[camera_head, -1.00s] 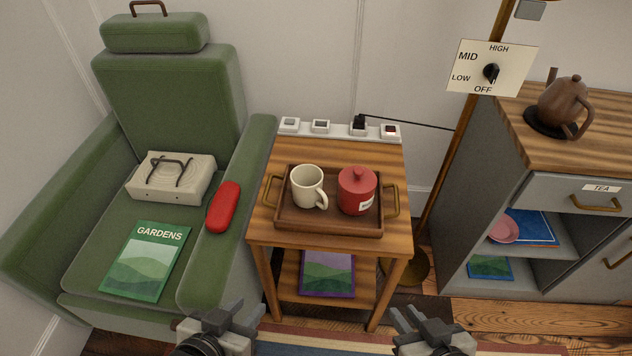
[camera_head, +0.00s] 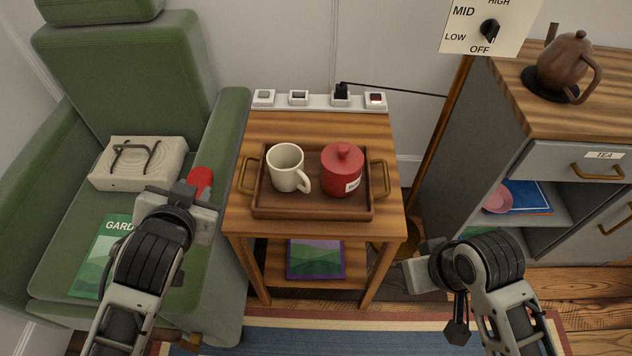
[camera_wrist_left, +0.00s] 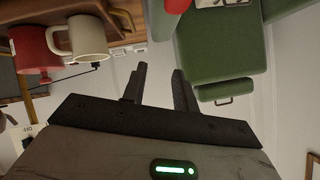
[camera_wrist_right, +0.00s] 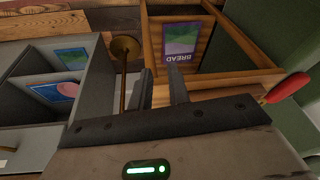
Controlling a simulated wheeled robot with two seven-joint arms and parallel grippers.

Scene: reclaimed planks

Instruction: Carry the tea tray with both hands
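The brown wooden tea tray (camera_head: 312,212) lies flat on the small side table. It holds a cream mug (camera_head: 286,168) at left and a red lidded canister (camera_head: 342,175) at right. The tray has a brass left handle (camera_head: 246,176) and a brass right handle (camera_head: 380,180). My left gripper (camera_head: 186,192) is over the chair arm, left of and apart from the left handle; its fingers are apart and empty in the left wrist view (camera_wrist_left: 158,82). My right gripper (camera_head: 430,252) is front-right of the table, apart from the right handle; its fingers are apart and empty in the right wrist view (camera_wrist_right: 163,84).
The green armchair (camera_head: 125,75) stands close at the left, with a red case (camera_head: 201,178) partly hidden by my left gripper. A grey cabinet (camera_head: 450,140) with a teapot (camera_head: 567,62) is at right. A power strip (camera_head: 318,102) lies behind the tray.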

